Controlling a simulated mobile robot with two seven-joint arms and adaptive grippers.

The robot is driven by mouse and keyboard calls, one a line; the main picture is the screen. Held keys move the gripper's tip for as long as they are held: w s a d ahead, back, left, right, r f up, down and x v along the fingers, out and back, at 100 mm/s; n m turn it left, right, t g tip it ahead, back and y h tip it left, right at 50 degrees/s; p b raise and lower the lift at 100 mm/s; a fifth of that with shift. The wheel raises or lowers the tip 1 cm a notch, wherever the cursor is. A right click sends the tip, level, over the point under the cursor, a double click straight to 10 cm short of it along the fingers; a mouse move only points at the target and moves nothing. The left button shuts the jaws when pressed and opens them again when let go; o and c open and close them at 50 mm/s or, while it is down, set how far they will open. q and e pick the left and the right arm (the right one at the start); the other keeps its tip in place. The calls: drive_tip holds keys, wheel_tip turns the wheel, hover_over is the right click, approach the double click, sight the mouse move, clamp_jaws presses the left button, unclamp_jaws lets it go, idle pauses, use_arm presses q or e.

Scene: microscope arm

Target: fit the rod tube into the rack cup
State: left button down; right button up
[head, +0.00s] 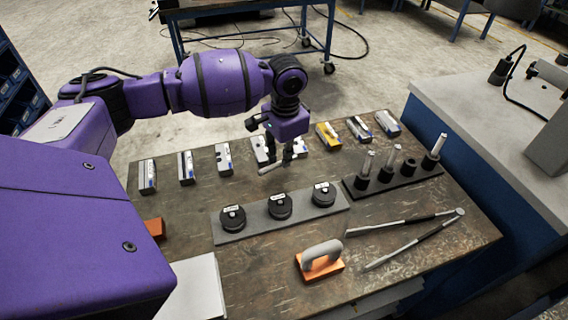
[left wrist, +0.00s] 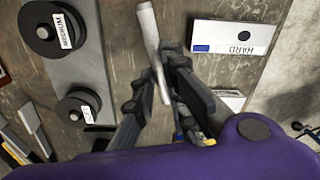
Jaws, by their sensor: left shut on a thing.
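My left gripper (head: 281,161) is over the back middle of the table. It is shut on a light grey rod tube (head: 269,168), which lies tilted, close to level, in the fingers. In the left wrist view the tube (left wrist: 149,40) runs between the two fingers (left wrist: 158,88), with its far part sticking out beyond them. A black rack (head: 400,184) stands to the right of the gripper, apart from it. Metal rods (head: 438,146) stand upright in three of its black cups. One cup (head: 409,166) between them shows no rod. My right gripper is not in view.
A grey plate (head: 240,222) with three labelled black discs lies in front of the gripper. Several labelled blocks (head: 224,158) line the back edge. An orange-based handle (head: 320,260) and two long dark-gripped tools (head: 415,240) lie at the front right.

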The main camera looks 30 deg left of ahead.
use_arm(q)
drive_tip(key=shift+w+f, duration=0.15)
drive_tip(key=shift+f, duration=1.5)
drive_tip(key=shift+f, duration=0.15)
drive_tip(key=c, duration=1.8)
unclamp_jaws()
drive_tip(key=shift+o, duration=0.2)
